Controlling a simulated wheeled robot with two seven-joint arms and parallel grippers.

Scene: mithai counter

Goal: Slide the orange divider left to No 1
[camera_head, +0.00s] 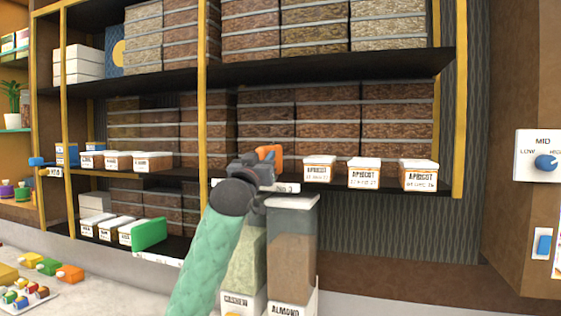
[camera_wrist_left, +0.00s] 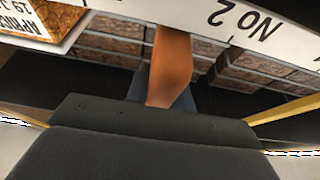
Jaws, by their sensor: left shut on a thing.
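The orange divider (camera_head: 269,152) stands at the front of the middle shelf, just left of the apricot boxes. My left gripper (camera_head: 262,170) is shut on it, and its dark body hides the divider's lower part. In the left wrist view the orange divider (camera_wrist_left: 171,65) rises from between the dark fingers, beside a white shelf strip (camera_wrist_left: 222,18) marked "No 2". In the head view a tag (camera_head: 286,188) just right of the gripper seems to read "No 3". A small white tag (camera_head: 54,172) is at the shelf's far left; its text is too small to read surely. My right gripper is not in view.
Apricot boxes (camera_head: 319,170) stand right of the divider. White-lidded boxes (camera_head: 119,160) and a blue divider (camera_head: 39,162) are left along the same shelf. A yellow post (camera_head: 202,120) stands between. Tall cashew and almond containers (camera_head: 292,255) stand below the gripper. A green divider (camera_head: 149,234) is on the lower shelf.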

